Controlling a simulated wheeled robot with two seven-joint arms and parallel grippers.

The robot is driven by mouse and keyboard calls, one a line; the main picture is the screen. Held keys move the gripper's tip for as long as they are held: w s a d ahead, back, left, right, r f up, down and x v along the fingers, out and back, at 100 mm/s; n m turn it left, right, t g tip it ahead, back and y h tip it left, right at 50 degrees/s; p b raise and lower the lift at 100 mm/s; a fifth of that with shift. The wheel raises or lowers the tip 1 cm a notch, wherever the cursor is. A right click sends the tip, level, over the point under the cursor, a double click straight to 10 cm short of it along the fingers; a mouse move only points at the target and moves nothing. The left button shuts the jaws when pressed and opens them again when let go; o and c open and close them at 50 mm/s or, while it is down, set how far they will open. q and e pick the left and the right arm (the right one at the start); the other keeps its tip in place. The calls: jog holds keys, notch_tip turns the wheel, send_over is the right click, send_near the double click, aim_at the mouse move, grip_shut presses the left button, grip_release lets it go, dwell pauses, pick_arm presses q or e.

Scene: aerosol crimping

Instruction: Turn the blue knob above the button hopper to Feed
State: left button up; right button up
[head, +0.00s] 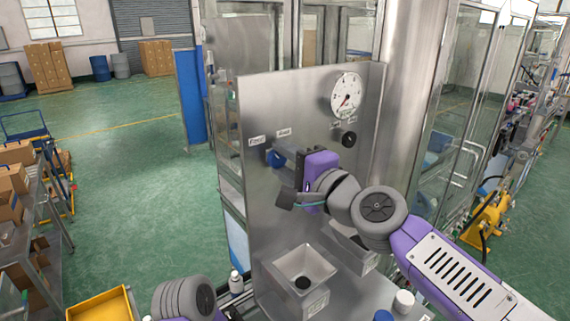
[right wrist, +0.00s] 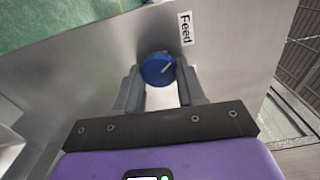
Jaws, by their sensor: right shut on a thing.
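The blue knob (head: 274,158) is on the upright steel panel (head: 300,105), under the labels Feed (head: 257,140) and a second one, likely Hold (head: 283,132). My right gripper (head: 279,165) is at the knob, reaching in from the right. In the right wrist view the knob (right wrist: 157,70) sits between the two fingertips of the gripper (right wrist: 158,80), shut on its sides. The knob's white line points up and right, on the side of the Feed label (right wrist: 185,28), not squarely at it. The hopper (head: 303,270) stands below.
A round dial (head: 346,93) and a black knob (head: 348,139) are on the panel to the right. A second hopper (head: 352,248) stands beside the first. A white bottle (head: 236,282) and a white-lidded jar (head: 404,301) stand low down. The panel left of the knob is bare.

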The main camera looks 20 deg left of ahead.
jog(key=shift+n, duration=0.9)
jog(key=o, duration=1.1)
jog(key=shift+c, duration=0.2)
jog(key=b+v, duration=0.3)
jog(key=v, duration=0.4)
jog(key=shift+s+d, duration=0.2)
jog(key=shift+d, duration=0.05)
